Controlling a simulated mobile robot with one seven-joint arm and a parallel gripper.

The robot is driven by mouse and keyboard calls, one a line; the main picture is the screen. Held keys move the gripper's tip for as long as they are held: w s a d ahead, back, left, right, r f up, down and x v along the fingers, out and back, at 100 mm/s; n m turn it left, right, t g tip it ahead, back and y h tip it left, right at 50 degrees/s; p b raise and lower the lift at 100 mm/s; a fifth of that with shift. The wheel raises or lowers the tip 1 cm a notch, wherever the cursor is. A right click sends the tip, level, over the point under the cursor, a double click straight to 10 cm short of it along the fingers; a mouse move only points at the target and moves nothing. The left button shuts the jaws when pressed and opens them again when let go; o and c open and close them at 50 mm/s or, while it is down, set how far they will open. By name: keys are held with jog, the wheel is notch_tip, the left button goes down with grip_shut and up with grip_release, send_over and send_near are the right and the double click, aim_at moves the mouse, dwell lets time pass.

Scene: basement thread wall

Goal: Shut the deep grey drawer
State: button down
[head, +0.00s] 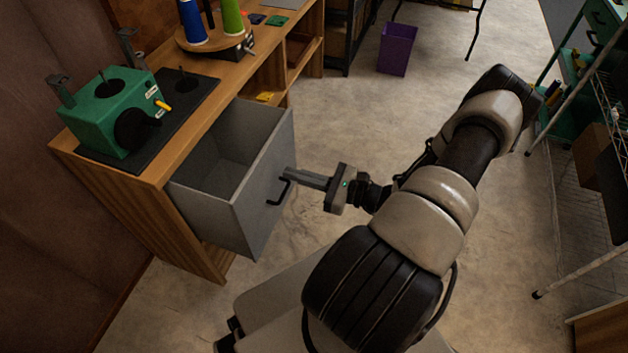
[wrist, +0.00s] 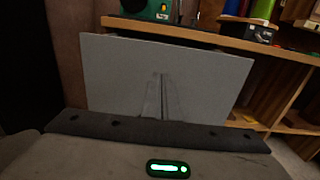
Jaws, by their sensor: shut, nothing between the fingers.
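The deep grey drawer (head: 232,207) is pulled well out of the wooden bench, and its inside looks empty in the head view. Its front panel carries a black handle (head: 278,191). My gripper (head: 288,174) is shut and empty, with its fingertips at the drawer front beside the upper end of the handle. I cannot tell whether they touch. In the wrist view the flat grey drawer front (wrist: 120,80) fills the middle, with my closed fingers (wrist: 159,82) pointing at it. The handle is not visible there.
The wooden bench (head: 215,92) holds a green machine (head: 108,112) on a black mat and a turntable with thread spools (head: 192,22). A purple bin (head: 397,48) stands on the floor behind. A wire shelf rack (head: 612,85) is at right. The floor between is clear.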

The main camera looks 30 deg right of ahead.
aim_at(265, 167)
jog(key=shift+b+x, duration=0.3)
jog(key=shift+x, duration=2.2)
jog(key=shift+a, duration=0.1)
jog(key=p+x, duration=0.1)
jog(key=x, duration=2)
jog(key=shift+r, duration=0.2)
jog(key=shift+w+a+r, duration=0.1)
jog(key=shift+w, duration=0.05)
